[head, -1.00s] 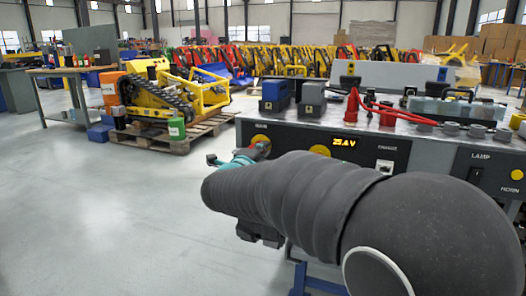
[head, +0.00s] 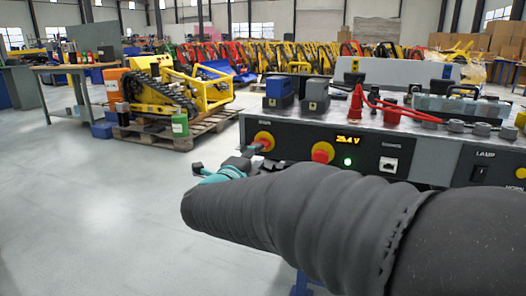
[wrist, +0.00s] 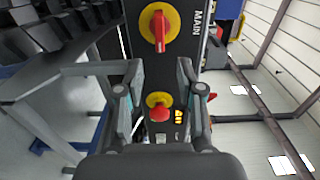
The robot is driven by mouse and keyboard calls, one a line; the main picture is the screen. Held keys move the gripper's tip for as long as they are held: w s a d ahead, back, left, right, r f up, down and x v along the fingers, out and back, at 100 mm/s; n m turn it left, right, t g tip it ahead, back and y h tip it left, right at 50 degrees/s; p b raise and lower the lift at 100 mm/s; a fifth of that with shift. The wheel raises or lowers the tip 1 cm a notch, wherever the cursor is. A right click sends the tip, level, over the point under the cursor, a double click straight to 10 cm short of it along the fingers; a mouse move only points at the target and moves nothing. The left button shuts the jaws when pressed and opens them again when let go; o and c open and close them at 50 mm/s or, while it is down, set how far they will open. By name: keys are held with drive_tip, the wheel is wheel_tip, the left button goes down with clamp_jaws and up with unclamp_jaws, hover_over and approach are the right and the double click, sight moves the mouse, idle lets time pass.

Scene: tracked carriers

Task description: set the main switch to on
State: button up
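The main switch (head: 263,141) is a red knob on a yellow round plate at the left end of the dark front panel. In the wrist view the main switch (wrist: 159,27) shows near the top, its red handle lying parallel to the MAIN lettering beside it. My gripper (head: 238,157) is in front of and a little below the switch in the head view. In the wrist view my gripper (wrist: 156,78) has its two fingers wide apart with nothing between them. The switch lies beyond the fingertips, and I see no contact.
A red mushroom button (head: 322,152) on yellow sits right of the switch, with a lit green lamp (head: 348,162) and a lit voltage display (head: 348,140). Red cables (head: 400,110) lie on the bench top. Open floor (head: 90,220) is at the left. A tracked carrier (head: 165,93) stands behind.

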drive_tip(key=v, duration=0.5)
